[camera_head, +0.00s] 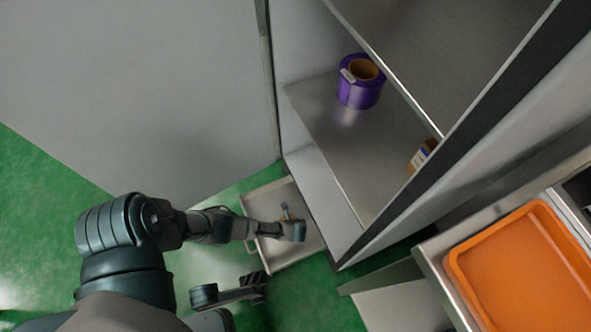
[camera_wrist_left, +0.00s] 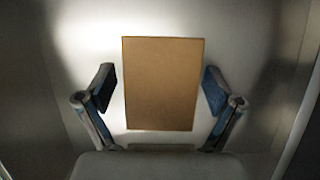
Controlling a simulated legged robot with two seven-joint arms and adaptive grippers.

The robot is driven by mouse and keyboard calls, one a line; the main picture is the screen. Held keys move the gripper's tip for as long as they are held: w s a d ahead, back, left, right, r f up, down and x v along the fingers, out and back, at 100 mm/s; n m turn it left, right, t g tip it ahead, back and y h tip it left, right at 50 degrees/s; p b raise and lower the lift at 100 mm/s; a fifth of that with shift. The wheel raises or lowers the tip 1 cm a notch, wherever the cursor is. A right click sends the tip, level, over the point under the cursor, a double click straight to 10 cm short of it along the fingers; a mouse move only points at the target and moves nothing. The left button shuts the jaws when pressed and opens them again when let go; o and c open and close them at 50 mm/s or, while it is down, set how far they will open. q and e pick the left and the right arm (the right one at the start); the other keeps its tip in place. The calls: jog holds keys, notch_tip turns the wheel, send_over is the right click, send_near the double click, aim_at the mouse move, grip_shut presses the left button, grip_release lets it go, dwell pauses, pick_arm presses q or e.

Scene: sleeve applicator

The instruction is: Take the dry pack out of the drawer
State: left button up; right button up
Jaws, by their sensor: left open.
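The drawer (camera_head: 272,199) is pulled out at the bottom of the tall cabinet, low above the green floor. My left gripper (camera_head: 293,224) reaches down into it and hides part of its inside. In the left wrist view, a flat brown rectangle, the dry pack (camera_wrist_left: 163,85), lies on the pale drawer bottom (camera_wrist_left: 225,60). My left gripper (camera_wrist_left: 162,92) is open, with one finger on each side of the pack and a gap visible on both sides. The pack is hidden or too small to tell in the head view.
A purple roll (camera_head: 360,84) stands on the cabinet shelf (camera_head: 335,125) above the drawer. A small box (camera_head: 422,155) sits farther right on it. An orange tray (camera_head: 525,275) lies on a bench at the right. Dark drawer walls flank the gripper in the wrist view.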

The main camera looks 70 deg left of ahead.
pick_arm(q)
jog(key=shift+w+r, duration=0.1)
jog(key=shift+r, duration=0.05)
jog(key=shift+c, duration=0.3)
jog(key=c, duration=1.3)
